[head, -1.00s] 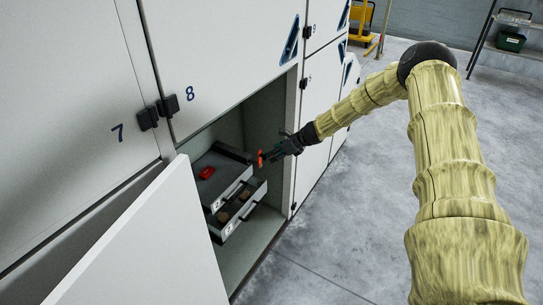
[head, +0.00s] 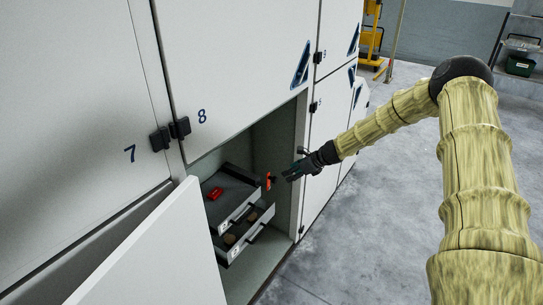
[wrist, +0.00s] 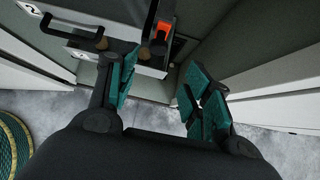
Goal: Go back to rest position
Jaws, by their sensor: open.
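My gripper (head: 290,174) is at the mouth of the open lower compartment under door 8, just right of a small orange-red piece (head: 269,181). A gap shows between them in the head view. In the wrist view, the teal-padded fingers of my gripper (wrist: 162,88) are spread with nothing between them. The orange-red piece (wrist: 162,31) lies beyond the fingertips there; what it is fixed to is unclear. My arm reaches out from the right side of the head view.
Two drawers are pulled out in the compartment: an upper one (head: 236,211) with a red object (head: 215,194), a lower one (head: 250,238) with brownish round items. An open white door (head: 150,255) stands in front left. Grey floor (head: 340,255) is clear on the right.

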